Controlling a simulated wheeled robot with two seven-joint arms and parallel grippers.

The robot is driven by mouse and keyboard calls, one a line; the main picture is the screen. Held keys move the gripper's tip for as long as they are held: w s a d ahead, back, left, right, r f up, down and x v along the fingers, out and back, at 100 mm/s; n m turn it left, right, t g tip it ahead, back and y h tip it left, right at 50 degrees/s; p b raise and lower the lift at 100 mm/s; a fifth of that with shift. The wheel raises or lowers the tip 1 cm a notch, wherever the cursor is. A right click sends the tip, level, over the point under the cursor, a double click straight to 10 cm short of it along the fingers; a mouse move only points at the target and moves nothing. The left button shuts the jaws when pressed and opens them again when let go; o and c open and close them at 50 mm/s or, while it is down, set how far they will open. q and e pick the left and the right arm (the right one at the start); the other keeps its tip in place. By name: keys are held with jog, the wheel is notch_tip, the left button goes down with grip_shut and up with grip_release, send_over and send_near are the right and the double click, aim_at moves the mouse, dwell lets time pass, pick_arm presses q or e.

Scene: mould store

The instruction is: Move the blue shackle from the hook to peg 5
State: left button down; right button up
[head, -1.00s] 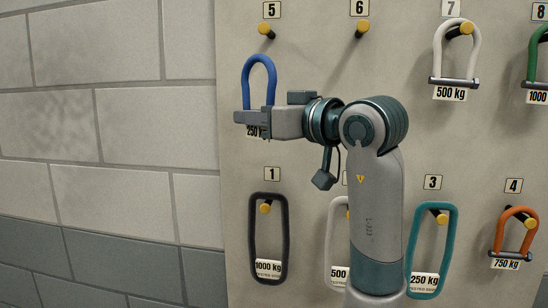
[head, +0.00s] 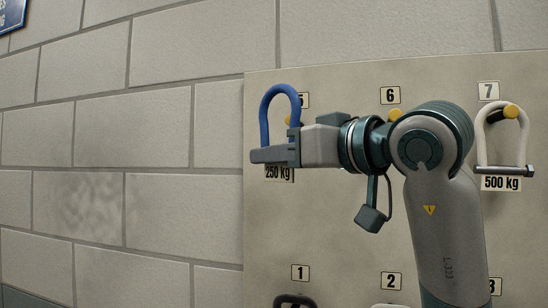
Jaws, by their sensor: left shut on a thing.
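The blue shackle (head: 266,108) is an upright blue bow with a 250 kg tag (head: 279,174) hanging below it. My left gripper (head: 274,154) is shut on the lower part of the shackle and holds it in front of the board's upper left. Peg 5 (head: 289,119) is a yellow-tipped peg seen just inside the right side of the bow; its number plate (head: 305,100) is partly covered by the bow. Whether the bow is around the peg or only in front of it, I cannot tell. The hook and my right gripper are not in view.
Peg 6 (head: 395,114) is bare, close above my left wrist. A white shackle (head: 481,140) with a 500 kg tag hangs on peg 7 (head: 510,112) at the right. Tops of lower shackles show at the bottom edge. Bare block wall (head: 150,150) lies left of the board.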

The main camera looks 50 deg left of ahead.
pick_arm(q)
jog(key=shift+w+a, duration=0.15)
jog(key=shift+w, duration=0.05)
jog(key=w+a+f+p, duration=0.2)
jog(key=w+a, duration=0.3)
jog(key=w, duration=0.4)
jog(key=shift+w, duration=0.15)
dwell(1.4)
dwell(0.7)
jog(key=c, duration=1.7)
grip_release()
jog(key=shift+o, duration=0.3)
jog(key=shift+s+r, duration=0.2)
jog(key=shift+s, duration=0.05)
